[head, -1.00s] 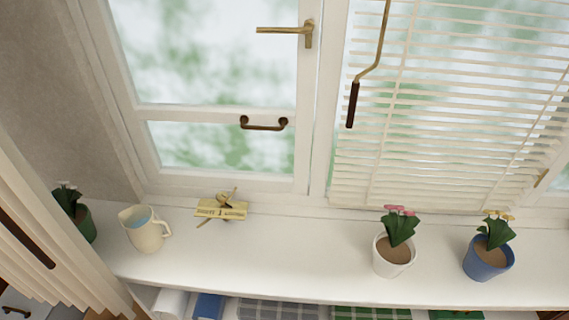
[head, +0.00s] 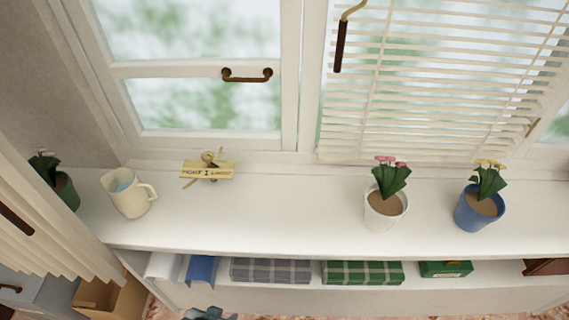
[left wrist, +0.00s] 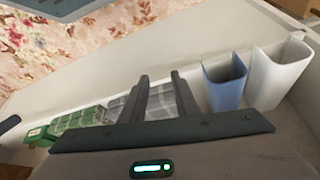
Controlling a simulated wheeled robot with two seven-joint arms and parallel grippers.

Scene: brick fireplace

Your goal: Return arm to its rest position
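My left gripper (head: 208,314) just enters the head view at the bottom edge, in front of the shelf under the sill; only a small grey part shows. In the left wrist view my left gripper (left wrist: 160,78) has its two dark fingers apart, with nothing visible held between them. Grey plaid cloth (left wrist: 160,103) shows behind the fingers, and the blue holder (left wrist: 224,85) and white holder (left wrist: 280,75) stand to their right. My right gripper is in neither view.
The white sill (head: 270,205) carries a cream pitcher (head: 129,194), a yellow sign (head: 207,170), a white flowerpot (head: 385,208) and a blue flowerpot (head: 478,209). Below are a grey plaid item (head: 270,270) and a green plaid item (head: 362,272).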

